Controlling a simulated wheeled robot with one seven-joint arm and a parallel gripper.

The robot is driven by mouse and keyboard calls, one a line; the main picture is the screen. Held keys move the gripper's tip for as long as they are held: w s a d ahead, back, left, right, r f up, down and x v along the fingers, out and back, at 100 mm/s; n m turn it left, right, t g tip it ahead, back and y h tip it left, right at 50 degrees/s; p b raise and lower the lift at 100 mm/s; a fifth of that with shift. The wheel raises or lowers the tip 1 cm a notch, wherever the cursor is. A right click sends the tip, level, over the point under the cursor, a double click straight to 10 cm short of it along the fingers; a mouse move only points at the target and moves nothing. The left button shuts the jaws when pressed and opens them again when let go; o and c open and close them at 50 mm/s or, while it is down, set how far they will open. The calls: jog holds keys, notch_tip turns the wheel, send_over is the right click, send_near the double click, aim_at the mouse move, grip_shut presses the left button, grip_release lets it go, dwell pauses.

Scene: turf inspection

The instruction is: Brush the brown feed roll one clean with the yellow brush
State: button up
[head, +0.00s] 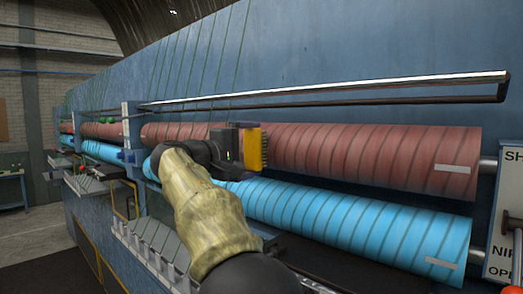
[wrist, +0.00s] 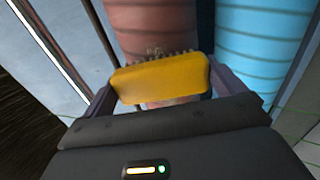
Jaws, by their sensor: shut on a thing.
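The brown feed roll (head: 365,158) is the upper roll on the blue machine, reddish brown with dark spiral lines. It also shows in the wrist view (wrist: 155,28). My gripper (head: 238,148) is shut on the yellow brush (head: 252,148), in front of the roll's left part. In the wrist view the yellow brush (wrist: 160,78) sits between the two fingers of my gripper (wrist: 160,88). Its dark bristles point at the brown roll. Bits of brownish matter show at the bristles. I cannot tell whether the bristles touch the roll. My arm hides part of both rolls.
A blue roll (head: 350,215) lies just below the brown one. A metal bar (head: 330,92) runs above the rolls. A sign panel (head: 506,215) and an orange-red knob (head: 512,264) stand at the right end. More rolls (head: 100,131) continue at the far left.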

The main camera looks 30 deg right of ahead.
jog(key=shift+s+d+f+b, duration=0.1)
jog(key=shift+s+d+b, duration=0.15)
jog(key=shift+s+b, duration=0.35)
jog(key=shift+s+d+f+b, duration=0.1)
jog(key=shift+s+d+b, duration=0.2)
jog(key=shift+s, duration=0.35)
jog(key=shift+s+r, duration=0.2)
jog(key=shift+s, duration=0.15)
jog(key=b+v, duration=0.1)
jog(key=v, duration=0.4)
jog(key=shift+w+a+b, duration=0.1)
jog(key=shift+a+b, duration=0.25)
jog(key=shift+a, duration=0.1)
jog(key=shift+a, duration=0.1)
